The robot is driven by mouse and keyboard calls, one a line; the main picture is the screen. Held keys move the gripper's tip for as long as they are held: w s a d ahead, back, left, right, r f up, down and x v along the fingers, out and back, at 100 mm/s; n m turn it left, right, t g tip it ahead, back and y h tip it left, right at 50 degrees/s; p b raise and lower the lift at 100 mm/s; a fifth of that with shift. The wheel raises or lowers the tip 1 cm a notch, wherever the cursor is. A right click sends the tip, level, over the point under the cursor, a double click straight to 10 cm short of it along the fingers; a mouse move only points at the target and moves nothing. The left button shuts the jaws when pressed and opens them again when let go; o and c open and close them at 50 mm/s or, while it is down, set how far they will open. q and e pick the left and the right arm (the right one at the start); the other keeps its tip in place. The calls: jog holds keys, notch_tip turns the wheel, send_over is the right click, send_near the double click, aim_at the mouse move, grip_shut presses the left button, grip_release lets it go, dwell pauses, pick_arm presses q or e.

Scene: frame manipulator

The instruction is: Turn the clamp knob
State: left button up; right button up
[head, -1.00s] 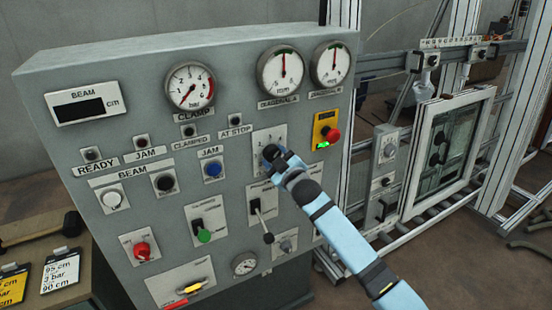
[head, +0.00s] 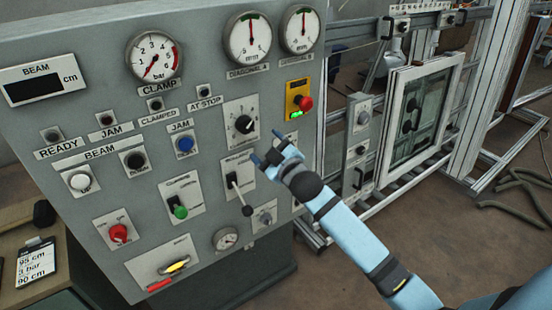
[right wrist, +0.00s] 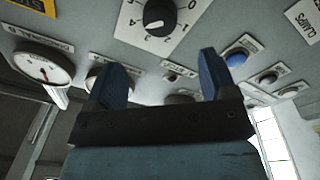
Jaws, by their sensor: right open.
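A black rotary knob (head: 243,124) sits on a white numbered plate below the gauges, on the grey control panel (head: 75,120). It also shows at the top of the right wrist view (right wrist: 159,15), with numbers around it. My right gripper (head: 265,148) is open and empty, just below and right of the knob, apart from it. In the right wrist view its two blue fingers (right wrist: 160,65) stand apart with nothing between them. The clamp gauge (head: 154,57) has its needle at the lower left. My left gripper is not in view.
A red button on a yellow plate (head: 304,103) is right of the knob. A lever with a dark ball end (head: 247,210) and a green-tipped switch (head: 180,211) are below. A rail stand with a window frame (head: 420,110) is at right.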

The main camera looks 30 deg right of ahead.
jog(key=shift+s+d+f, duration=0.1)
jog(key=shift+s, duration=0.95)
jog(key=shift+s+d+f, duration=0.1)
jog(key=shift+s, duration=0.95)
